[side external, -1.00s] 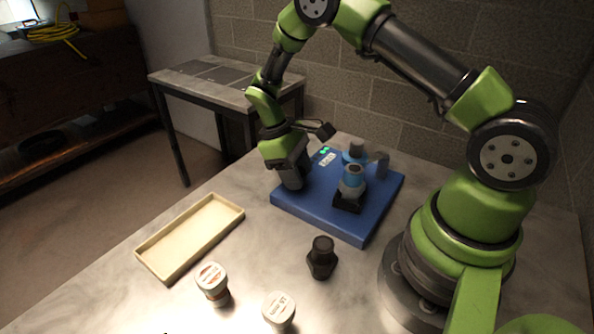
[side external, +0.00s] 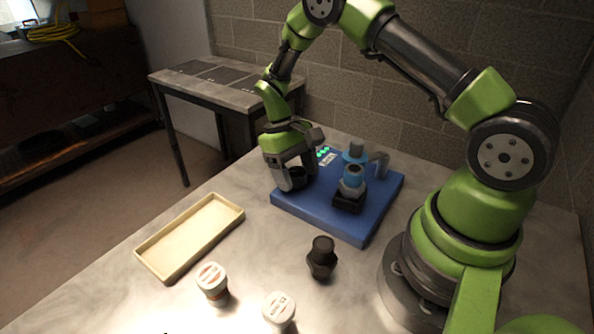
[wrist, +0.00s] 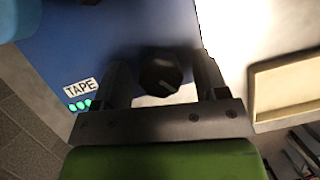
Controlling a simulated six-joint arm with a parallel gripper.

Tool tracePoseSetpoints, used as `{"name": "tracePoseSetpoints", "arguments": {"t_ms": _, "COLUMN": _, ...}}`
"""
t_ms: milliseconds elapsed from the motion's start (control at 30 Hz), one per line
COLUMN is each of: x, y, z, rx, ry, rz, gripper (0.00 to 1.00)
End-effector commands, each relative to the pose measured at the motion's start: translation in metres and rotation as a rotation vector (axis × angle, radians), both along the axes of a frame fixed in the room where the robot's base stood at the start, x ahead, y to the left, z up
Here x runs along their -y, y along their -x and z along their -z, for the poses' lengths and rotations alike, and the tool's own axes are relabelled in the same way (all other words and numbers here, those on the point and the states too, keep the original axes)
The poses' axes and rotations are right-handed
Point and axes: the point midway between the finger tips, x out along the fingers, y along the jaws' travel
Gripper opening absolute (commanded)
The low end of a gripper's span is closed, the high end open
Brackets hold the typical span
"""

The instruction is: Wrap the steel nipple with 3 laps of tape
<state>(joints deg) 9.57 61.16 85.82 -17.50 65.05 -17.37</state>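The nipple (side external: 352,184) stands upright in a black holder on the blue tape station (side external: 327,218). It shows a grey lower part and light blue around its upper part; laps cannot be counted at this size. A light blue disc on a grey post (side external: 355,154) stands just behind it. A dark knob (side external: 298,177) sits near the station's left corner. My gripper (wrist: 162,70) is open with its fingers on either side of this knob (wrist: 160,74), with gaps visible. Green lights (wrist: 79,105) glow beside the TAPE label (wrist: 80,88).
An empty beige tray (side external: 196,234) lies left of the station. Two white-capped containers, one left (side external: 212,283) and one right (side external: 279,311), stand at the front. A black fitting (side external: 321,258) stands in front of the station. The bench between is clear.

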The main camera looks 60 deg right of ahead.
Motion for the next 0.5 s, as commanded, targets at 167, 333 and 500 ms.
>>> {"name": "tracePoseSetpoints", "arguments": {"t_ms": 167, "x": 0.0, "y": -0.002, "z": -0.004, "rx": 0.002, "ry": 0.0, "rz": -0.001, "gripper": 0.67}}
{"name": "tracePoseSetpoints", "arguments": {"t_ms": 333, "x": 0.002, "y": -0.012, "z": -0.027, "rx": 0.008, "ry": 0.001, "rz": 0.0, "gripper": 0.67}}
{"name": "tracePoseSetpoints", "arguments": {"t_ms": 500, "x": 0.005, "y": -0.025, "z": -0.059, "rx": 0.006, "ry": 0.001, "rz": 0.0, "gripper": 0.67}}
